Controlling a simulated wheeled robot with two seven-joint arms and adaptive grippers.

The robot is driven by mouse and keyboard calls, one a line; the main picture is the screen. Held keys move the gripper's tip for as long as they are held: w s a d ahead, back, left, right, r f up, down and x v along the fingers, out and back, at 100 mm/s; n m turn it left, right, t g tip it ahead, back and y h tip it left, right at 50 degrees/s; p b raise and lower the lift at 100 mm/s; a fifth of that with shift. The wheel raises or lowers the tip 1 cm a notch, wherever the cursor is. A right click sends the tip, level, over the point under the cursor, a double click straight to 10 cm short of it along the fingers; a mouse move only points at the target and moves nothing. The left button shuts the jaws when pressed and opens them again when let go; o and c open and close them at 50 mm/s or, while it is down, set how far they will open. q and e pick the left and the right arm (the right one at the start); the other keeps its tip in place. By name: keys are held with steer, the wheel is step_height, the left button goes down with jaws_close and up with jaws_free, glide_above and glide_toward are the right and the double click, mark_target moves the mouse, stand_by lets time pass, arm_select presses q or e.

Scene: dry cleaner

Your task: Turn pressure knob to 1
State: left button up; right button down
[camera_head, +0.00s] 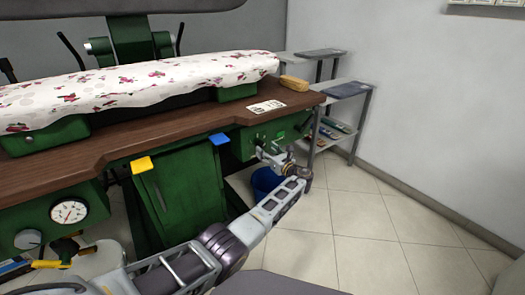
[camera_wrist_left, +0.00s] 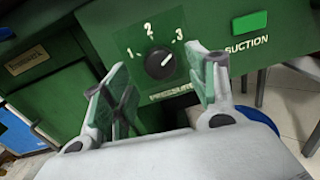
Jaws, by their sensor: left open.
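The black pressure knob (camera_wrist_left: 160,63) sits on the green panel (camera_wrist_left: 112,20) in the left wrist view, below the white labels 1, 2 and 3. Its white mark points up and right, toward the 3. My left gripper (camera_wrist_left: 162,78) is open, with one finger on each side of the knob in that view. Whether the fingers touch it cannot be told. In the head view my left gripper (camera_head: 270,152) is in front of the panel under the table's right end, and the knob is too small to make out clearly. My right gripper is not in view.
A green suction button (camera_wrist_left: 249,22) is right of the knob. A blue bin (camera_head: 264,182) stands below. The wooden table (camera_head: 180,124) carries a floral ironing board (camera_head: 140,86). A grey shelf (camera_head: 345,95) stands to the right. Open tiled floor (camera_head: 390,235) lies at the right.

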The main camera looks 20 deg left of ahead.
mark_target(262, 147)
arm_select(q)
steer(key=shift+b+x, duration=0.9)
steer(key=shift+x, duration=1)
steer(key=c, duration=1)
steer(key=shift+c, duration=0.2)
